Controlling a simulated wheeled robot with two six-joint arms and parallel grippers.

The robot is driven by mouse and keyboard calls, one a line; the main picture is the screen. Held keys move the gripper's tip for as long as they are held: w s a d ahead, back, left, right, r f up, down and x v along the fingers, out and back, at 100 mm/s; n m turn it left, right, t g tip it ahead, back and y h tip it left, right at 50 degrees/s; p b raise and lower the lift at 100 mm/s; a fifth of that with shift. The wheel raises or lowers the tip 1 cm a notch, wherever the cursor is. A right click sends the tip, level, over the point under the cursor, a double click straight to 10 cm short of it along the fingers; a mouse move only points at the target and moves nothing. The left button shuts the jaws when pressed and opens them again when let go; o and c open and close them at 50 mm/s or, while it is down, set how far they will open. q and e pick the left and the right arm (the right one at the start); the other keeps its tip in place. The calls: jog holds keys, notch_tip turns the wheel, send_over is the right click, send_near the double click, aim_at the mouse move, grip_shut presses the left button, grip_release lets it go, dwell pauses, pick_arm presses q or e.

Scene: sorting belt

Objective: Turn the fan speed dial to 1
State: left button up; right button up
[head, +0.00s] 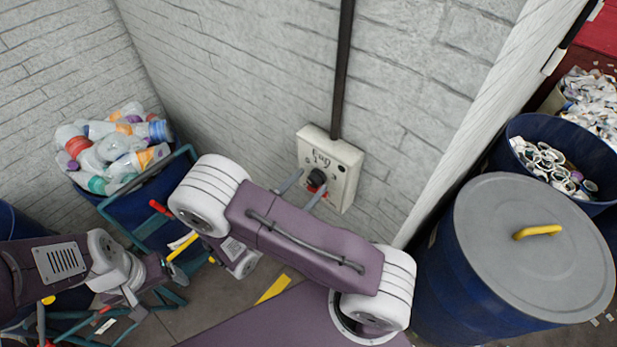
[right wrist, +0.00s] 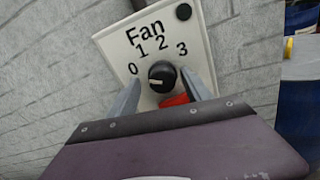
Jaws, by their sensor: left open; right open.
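The fan control box (head: 346,165) is a pale panel fixed to the brick wall. In the right wrist view its face (right wrist: 112,50) reads "Fan" with 0, 1, 2 and 3 around a black dial (right wrist: 161,76). The dial's pale mark lies on its left side, nearest the 0. My right gripper (right wrist: 161,80) is open, with one grey finger on each side of the dial; I cannot tell whether they touch it. In the head view the dial (head: 317,177) shows between the fingers. My left gripper (head: 172,283) is open, low at left, far from the box.
A red part (right wrist: 174,101) sits below the dial, partly hidden. A dark conduit (head: 342,75) runs up from the box. A blue bin of bottles (head: 145,208) stands at left. A lidded blue drum (head: 535,245) and an open drum (head: 520,128) stand at right.

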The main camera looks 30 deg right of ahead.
jog(key=shift+w+d, duration=0.15)
jog(key=shift+d, duration=0.25)
jog(key=shift+s+d, duration=0.1)
jog(key=shift+s, duration=0.2)
jog(key=shift+c, duration=0.7)
jog(key=c, duration=0.5)
jog(key=shift+w, duration=0.15)
jog(key=c, duration=0.6)
jog(key=shift+f, duration=0.1)
